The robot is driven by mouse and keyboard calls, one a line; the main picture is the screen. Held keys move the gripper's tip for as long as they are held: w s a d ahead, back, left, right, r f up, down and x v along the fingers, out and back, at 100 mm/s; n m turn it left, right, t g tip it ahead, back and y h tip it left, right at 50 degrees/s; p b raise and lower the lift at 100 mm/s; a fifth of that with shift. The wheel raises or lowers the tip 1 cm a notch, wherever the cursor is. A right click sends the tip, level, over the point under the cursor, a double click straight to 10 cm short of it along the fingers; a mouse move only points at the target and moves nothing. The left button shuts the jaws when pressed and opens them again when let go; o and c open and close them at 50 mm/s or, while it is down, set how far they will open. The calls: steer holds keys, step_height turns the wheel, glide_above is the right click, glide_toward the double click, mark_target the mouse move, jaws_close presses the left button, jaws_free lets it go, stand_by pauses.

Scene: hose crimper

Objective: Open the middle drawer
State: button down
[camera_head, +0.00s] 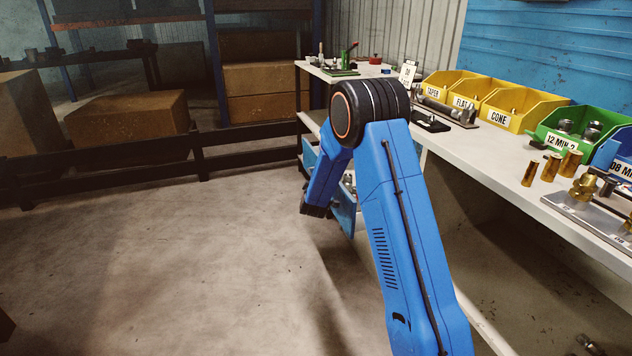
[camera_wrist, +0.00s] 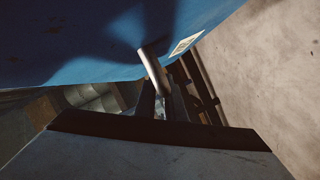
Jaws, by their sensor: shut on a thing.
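A blue drawer (camera_head: 344,216) stands pulled out under the workbench in the head view, partly hidden behind my arm. Some contents show just inside its front. In the wrist view a blue drawer front (camera_wrist: 85,45) fills the top, with a pale label (camera_wrist: 186,45) and a silver bar handle (camera_wrist: 153,70). My gripper (camera_wrist: 160,92) is shut on this handle. In the head view my gripper is hidden behind the arm and drawer. I cannot tell from these views which drawer level this is.
The white workbench (camera_head: 480,165) runs along the right, with yellow bins (camera_head: 512,107), a green bin (camera_head: 578,128) and brass fittings (camera_head: 550,168) on it. Shelving with cardboard boxes (camera_head: 130,115) stands behind a dark rail (camera_head: 110,165). The concrete floor (camera_head: 200,270) at left is clear.

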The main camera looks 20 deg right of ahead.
steer(key=c, duration=1.8)
jaws_free()
steer(key=shift+c, duration=0.2)
steer(key=shift+s, duration=0.1)
steer(key=v, duration=1.7)
steer(key=shift+s+r, duration=0.1)
steer(key=shift+r, duration=0.05)
